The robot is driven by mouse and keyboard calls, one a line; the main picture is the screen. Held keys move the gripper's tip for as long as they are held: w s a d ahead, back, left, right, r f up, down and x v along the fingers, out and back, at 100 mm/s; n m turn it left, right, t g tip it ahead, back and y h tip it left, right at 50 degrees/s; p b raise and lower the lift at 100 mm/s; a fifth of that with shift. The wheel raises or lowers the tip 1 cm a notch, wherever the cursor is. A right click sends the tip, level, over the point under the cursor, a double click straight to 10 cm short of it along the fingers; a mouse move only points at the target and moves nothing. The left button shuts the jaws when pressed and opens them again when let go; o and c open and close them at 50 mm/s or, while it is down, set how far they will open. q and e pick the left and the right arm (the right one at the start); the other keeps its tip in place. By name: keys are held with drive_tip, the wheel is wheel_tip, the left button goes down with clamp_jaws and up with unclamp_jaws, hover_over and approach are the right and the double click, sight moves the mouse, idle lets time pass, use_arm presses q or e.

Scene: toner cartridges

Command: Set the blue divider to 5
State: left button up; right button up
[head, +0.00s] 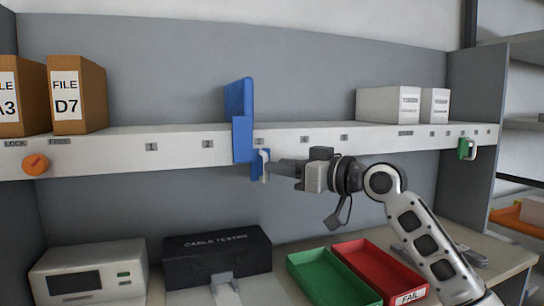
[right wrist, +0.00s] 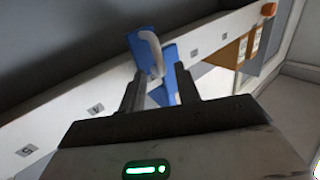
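The blue divider (head: 241,118) stands upright on the shelf, its front plate over the rail by the label 3 (head: 259,142). A white handle (head: 264,166) hangs from its lower front; it also shows in the right wrist view (right wrist: 151,52). My right gripper (head: 270,167) is at the handle from the right. In the right wrist view its fingers (right wrist: 160,75) are apart, with the handle between or just past the tips; contact is not clear. The label 5 (head: 344,137) is farther right on the rail.
An orange knob (head: 35,164) sits on the rail's left between LOCK and FREE labels. File boxes (head: 80,94) stand left, white cartons (head: 388,104) right. A green handled piece (head: 464,149) is at the far right. The shelf between divider and cartons is clear.

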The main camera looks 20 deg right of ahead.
use_arm(q)
drive_tip(key=shift+a+r, duration=0.1)
use_arm(e)
drive_tip(key=x, duration=0.3)
